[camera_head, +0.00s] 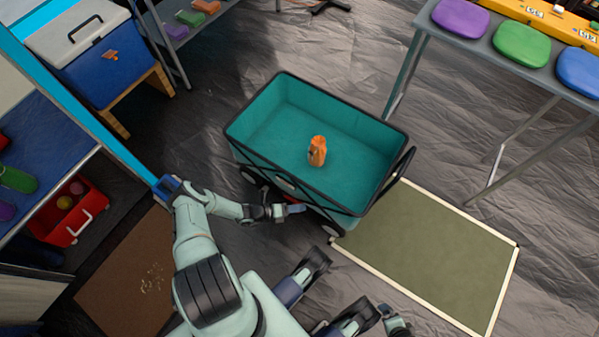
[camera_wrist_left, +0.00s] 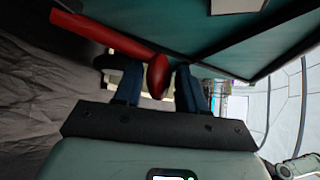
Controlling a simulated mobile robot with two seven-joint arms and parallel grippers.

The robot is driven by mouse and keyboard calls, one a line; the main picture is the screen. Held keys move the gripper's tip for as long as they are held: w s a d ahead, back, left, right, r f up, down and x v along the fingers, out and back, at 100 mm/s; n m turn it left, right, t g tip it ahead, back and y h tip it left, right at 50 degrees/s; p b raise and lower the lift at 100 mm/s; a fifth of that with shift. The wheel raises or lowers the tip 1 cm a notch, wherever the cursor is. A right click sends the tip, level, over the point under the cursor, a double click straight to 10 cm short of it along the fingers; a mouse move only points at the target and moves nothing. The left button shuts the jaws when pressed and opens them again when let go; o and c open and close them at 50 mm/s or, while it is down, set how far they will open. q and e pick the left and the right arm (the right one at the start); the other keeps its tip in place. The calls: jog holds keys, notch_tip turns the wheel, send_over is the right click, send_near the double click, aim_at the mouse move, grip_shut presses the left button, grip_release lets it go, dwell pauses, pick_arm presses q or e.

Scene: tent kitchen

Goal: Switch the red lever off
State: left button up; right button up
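The red lever (camera_wrist_left: 110,38) shows in the left wrist view as a long red bar with a rounded end, beside the teal side of the wagon (camera_wrist_left: 190,25). My left gripper (camera_wrist_left: 158,85) is open, with its two blue fingers on either side of the lever's rounded end and a small gap showing. In the head view, my left gripper (camera_head: 290,210) is low at the front side of the teal wagon (camera_head: 255,125); the lever is mostly hidden there. My right gripper (camera_head: 393,322) is at the bottom edge, away from the wagon, and its opening is unclear.
An orange object (camera_head: 317,151) stands inside the wagon. A green board with a pale frame (camera_head: 440,250) lies on the floor at right. A shelf with a red crate (camera_head: 70,212) is at left. A table with coloured pads (camera_head: 521,44) is at upper right.

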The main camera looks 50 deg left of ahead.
pick_arm(q)
jog(key=s+a+b, duration=0.3)
jog(key=s+a, duration=0.4)
jog(key=s, duration=0.5)
dwell(1.0)
jog(key=shift+f, duration=0.1)
jog(key=shift+s, duration=0.1)
dwell(0.3)
